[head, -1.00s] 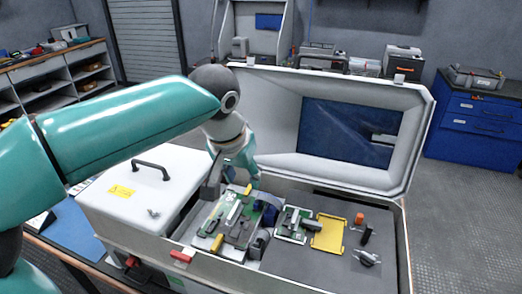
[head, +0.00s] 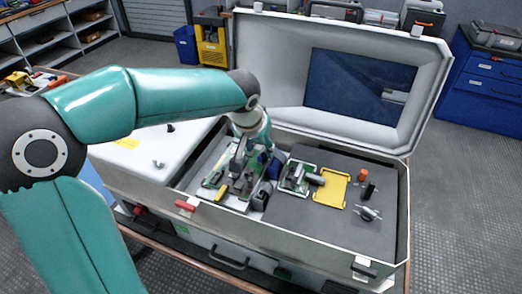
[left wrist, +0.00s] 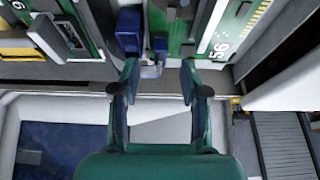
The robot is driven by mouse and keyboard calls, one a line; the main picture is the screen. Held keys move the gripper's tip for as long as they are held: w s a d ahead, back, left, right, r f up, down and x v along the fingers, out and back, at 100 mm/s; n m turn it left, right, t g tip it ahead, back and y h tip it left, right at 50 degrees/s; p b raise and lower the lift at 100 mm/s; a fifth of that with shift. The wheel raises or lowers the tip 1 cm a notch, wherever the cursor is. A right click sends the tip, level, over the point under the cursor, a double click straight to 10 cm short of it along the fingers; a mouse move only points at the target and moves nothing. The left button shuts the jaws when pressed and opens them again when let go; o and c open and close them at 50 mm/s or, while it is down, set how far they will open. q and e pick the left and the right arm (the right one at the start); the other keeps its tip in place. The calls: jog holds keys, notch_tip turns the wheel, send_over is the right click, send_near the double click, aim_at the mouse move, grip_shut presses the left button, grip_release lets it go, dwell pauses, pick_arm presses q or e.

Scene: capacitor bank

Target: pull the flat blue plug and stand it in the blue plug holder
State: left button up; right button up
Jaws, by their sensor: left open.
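My left gripper (head: 238,166) reaches down into the open case over the green boards. In the left wrist view its two fingers (left wrist: 156,82) are apart, with nothing between them. A dark blue block (head: 274,167) stands just right of the gripper. In the left wrist view a tall blue piece (left wrist: 129,30) and a smaller blue piece (left wrist: 160,45) lie just beyond the fingertips, near the left finger. I cannot tell surely which is the flat blue plug and which is the holder. The fingers do not visibly touch either. My right gripper does not show.
The case's raised lid (head: 425,95) stands behind the boards. A green board with grey parts (head: 297,177), a yellow frame (head: 331,188), an orange piece (head: 363,175) and a dark connector (head: 368,213) lie to the right. A white box (head: 150,150) is at left.

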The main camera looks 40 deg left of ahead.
aim_at(261, 151)
pick_arm(q)
jog(key=shift+x, duration=1.7)
jog(key=c, duration=0.8)
grip_shut()
